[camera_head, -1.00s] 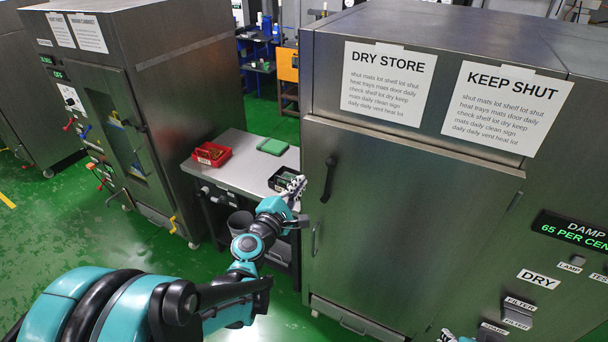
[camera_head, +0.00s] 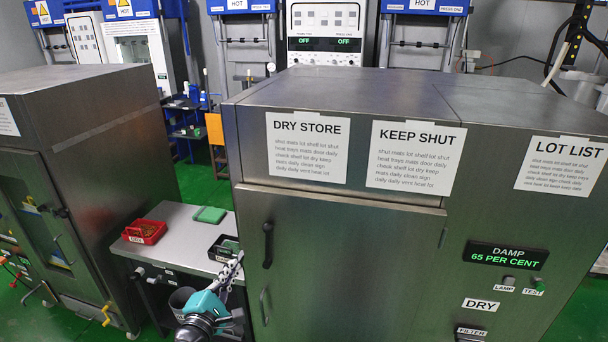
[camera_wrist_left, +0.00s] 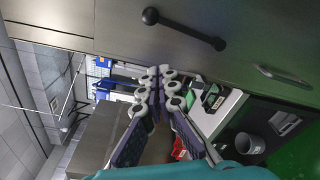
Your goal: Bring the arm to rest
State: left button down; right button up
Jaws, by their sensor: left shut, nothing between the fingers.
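My left gripper (camera_head: 232,268) is in front of the left edge of the dry store cabinet (camera_head: 350,250), beside its black door handle (camera_head: 268,245). Its fingers are closed together and empty; they also show in the left wrist view (camera_wrist_left: 165,76), pointing along the cabinet front. In that view the handle (camera_wrist_left: 185,28) lies beyond the fingers, apart from them. The cabinet door looks shut. My right gripper is out of view.
A grey bucket (camera_head: 183,300) stands below. Another steel cabinet (camera_head: 90,170) stands left. Green floor shows between.

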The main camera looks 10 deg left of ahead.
pick_arm(q)
jog(key=s+d+f+m+g+h, duration=0.2)
jog(key=s+d+f+m+g, duration=0.1)
jog(key=d+m, duration=0.35)
jog(key=s+d+f+m+g+h, duration=0.1)
jog(key=s+d+f+m+g, duration=0.1)
jog(key=d+m, duration=0.4)
jog(key=s+a+f+m+g+y, duration=0.1)
jog(key=s+a+f+m+g, duration=0.1)
jog(key=s+m, duration=0.3)
jog(key=s+a+f+m+g+y+b, duration=0.1)
jog(key=s+f+m+g+y, duration=0.1)
jog(key=s+m, duration=0.3)
jog(key=shift+s+a+f+m+g+y, duration=0.3)
jog(key=shift+s+a+f+m+g, duration=0.05)
jog(key=shift+s+g, duration=0.35)
